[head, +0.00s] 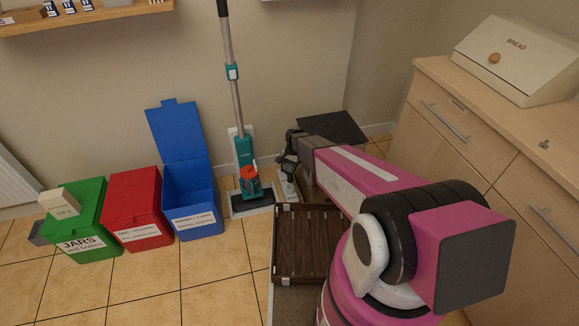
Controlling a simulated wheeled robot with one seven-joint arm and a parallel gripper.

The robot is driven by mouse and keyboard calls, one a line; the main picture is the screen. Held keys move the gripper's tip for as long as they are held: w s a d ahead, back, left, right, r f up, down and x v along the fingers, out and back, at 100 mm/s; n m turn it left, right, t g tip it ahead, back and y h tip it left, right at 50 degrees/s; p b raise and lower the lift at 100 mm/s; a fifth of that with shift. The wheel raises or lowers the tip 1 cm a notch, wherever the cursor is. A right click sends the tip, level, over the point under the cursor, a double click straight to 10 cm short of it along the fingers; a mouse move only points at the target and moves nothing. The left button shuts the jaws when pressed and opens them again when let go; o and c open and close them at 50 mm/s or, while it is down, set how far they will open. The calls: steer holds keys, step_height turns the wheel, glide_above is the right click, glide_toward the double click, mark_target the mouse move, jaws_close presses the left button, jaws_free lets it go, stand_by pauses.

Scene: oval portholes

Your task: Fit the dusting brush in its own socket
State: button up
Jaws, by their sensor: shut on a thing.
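My pink arm reaches from the lower right toward the wall. Its dark gripper (286,161) is at the far end, just right of the teal upright vacuum cleaner (245,158). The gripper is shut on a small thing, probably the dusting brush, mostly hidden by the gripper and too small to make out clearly. A small pale piece shows just below the gripper. The vacuum stands upright on a dark floor base (250,205) against the wall. I cannot make out the brush's socket or whether the brush touches anything.
Green (88,205), red (135,205) and blue (193,212) bins stand left of the vacuum; the blue lid is up. A dark slatted brown box (303,240) lies in front. A black lid or panel (338,129) is behind my arm. Drawers (470,130) stand right.

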mark_target(290, 178)
steer(key=shift+f, duration=1.95)
steer(key=shift+f, duration=2.4)
stand_by(0.7)
steer(key=o, duration=1)
steer(key=shift+s+r, duration=0.1)
steer(key=shift+r, duration=0.4)
step_height(290, 178, up, 3)
steer(key=shift+f, duration=0.1)
steer(key=s+a+r, duration=0.2)
steer(key=s, duration=0.1)
steer(key=s+a+r, duration=0.2)
steer(key=a, duration=0.1)
steer(key=s+a+r, duration=0.3)
steer(key=shift+s+r, duration=0.1)
steer(key=shift+s, duration=0.2)
